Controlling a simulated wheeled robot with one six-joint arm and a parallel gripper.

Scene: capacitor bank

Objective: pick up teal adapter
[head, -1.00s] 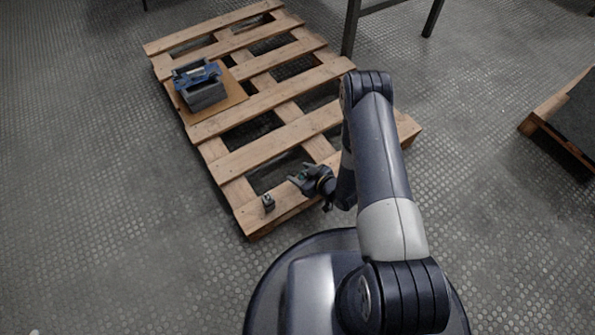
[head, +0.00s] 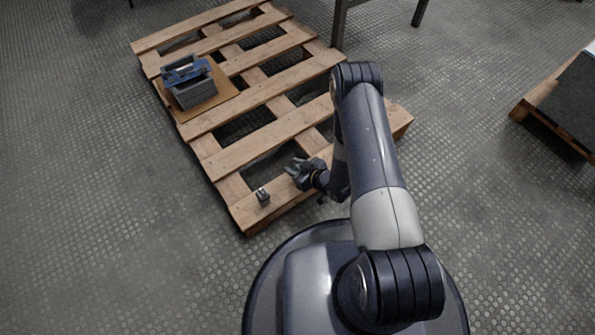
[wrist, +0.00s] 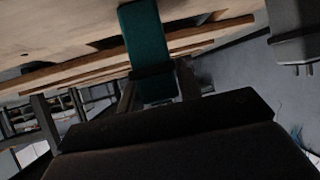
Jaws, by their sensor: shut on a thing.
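The teal adapter (wrist: 143,42) is a flat teal bar that stands out between my gripper's fingers in the wrist view. My gripper (wrist: 152,92) is shut on its lower end. In the head view my gripper (head: 294,168) is just above the near plank of the wooden pallet (head: 245,156), with a small bit of teal showing at its tips. The fingers hide part of the adapter, and I cannot tell whether it touches the plank.
A small grey fitting (head: 262,196) stands on the near plank, left of my gripper. A grey bin with a blue frame (head: 190,82) sits on a brown board (head: 222,92) at the pallet's far left. Another pallet (head: 540,112) is at the right, with open floor between.

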